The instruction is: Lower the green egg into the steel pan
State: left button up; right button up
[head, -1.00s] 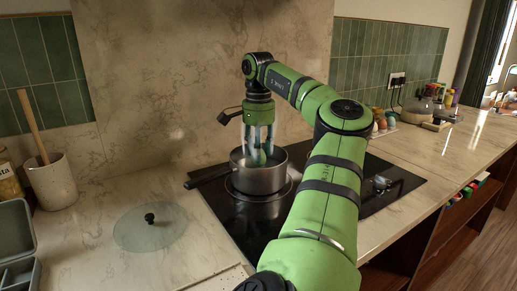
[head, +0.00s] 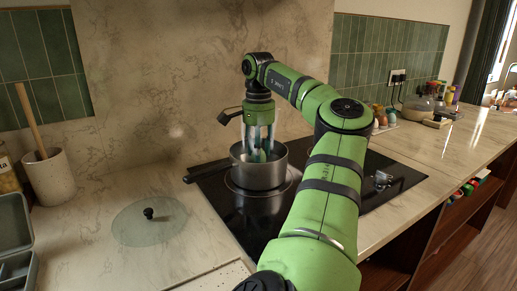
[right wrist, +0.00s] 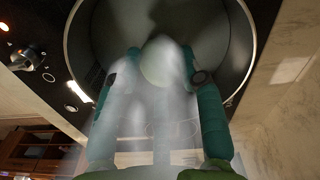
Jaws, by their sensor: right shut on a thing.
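The steel pan (head: 262,178) stands on the black hob, its dark handle pointing left. My right gripper (head: 259,154) points straight down into it, with the fingertips below the rim line in the head view. In the right wrist view the pan (right wrist: 240,60) opens around my right gripper's (right wrist: 160,70) teal fingers. The pale green egg (right wrist: 157,66) is held between the fingertips, over the pan's inside. White haze partly veils the egg and fingers. Whether the egg touches the bottom cannot be told. My left gripper is not in view.
A glass lid (head: 150,228) with a black knob lies on the counter left of the hob (head: 245,222). A crock (head: 50,178) with a wooden handle and a grey box (head: 14,240) stand further left. Several small egg-like things (head: 380,118) stand behind the hob's right side.

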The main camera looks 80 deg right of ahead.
jog(key=shift+d+f+b, duration=0.1)
jog(key=shift+f+b, duration=0.55)
jog(key=shift+f, duration=0.15)
jog(key=shift+f+b, duration=0.55)
jog(key=shift+f, duration=0.05)
dwell(0.4)
jog(key=o, duration=0.8)
jog(key=shift+c, duration=0.2)
jog(key=shift+r, duration=0.1)
jog(key=shift+s+d+r, duration=0.1)
jog(key=shift+r, duration=3.8)
